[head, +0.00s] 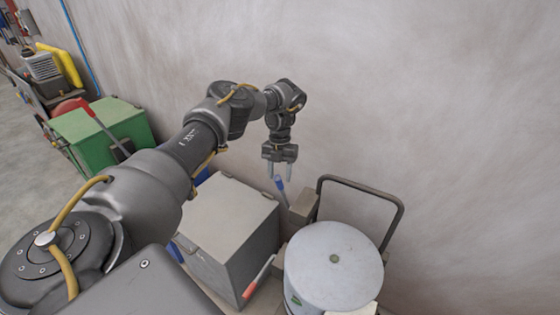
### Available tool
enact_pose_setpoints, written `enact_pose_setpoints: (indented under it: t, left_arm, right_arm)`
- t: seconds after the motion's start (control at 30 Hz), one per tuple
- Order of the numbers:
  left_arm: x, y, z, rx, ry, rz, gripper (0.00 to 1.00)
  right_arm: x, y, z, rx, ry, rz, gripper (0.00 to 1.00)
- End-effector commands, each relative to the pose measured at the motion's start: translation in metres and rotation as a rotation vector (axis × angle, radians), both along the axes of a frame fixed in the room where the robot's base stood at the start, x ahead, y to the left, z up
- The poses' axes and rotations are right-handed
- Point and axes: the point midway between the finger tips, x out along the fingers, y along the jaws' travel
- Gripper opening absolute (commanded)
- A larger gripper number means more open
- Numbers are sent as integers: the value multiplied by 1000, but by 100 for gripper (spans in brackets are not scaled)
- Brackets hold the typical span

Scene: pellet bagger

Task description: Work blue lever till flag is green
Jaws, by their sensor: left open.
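A short blue handle (281,187), which looks like the blue lever, stands up tilted between the grey box and the drum. Its lower end is hidden behind the box and a tan block. My left gripper (280,171) is open, pointing down, with its fingertips just above or around the top of the blue handle. I cannot tell whether they touch it. I cannot make out a flag for this lever. My right gripper is not in view.
A grey box (232,205) and a pale drum (333,265) with a dark tubular frame (365,187) behind it crowd the lever. A red-tipped lever (258,277) sits at the box's front. A green box (105,125) stands left; a bare wall (430,80) lies behind.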

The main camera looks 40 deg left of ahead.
Motion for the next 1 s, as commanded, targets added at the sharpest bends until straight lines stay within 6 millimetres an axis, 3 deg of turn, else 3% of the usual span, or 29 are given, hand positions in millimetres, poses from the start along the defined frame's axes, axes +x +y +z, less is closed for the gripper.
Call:
enact_pose_setpoints:
  t: [0.2,0.4,0.6,1.0]
  left_arm:
    - [9,5,41,4,-3,-3,45]
    - [13,8,66,2,0,-1,45]
    - [14,9,76,0,0,-1,45]
    - [15,9,76,0,1,-3,45]
  right_arm:
    - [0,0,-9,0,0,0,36]
    - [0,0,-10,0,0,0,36]
    - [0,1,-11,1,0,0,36]
    - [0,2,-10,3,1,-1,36]
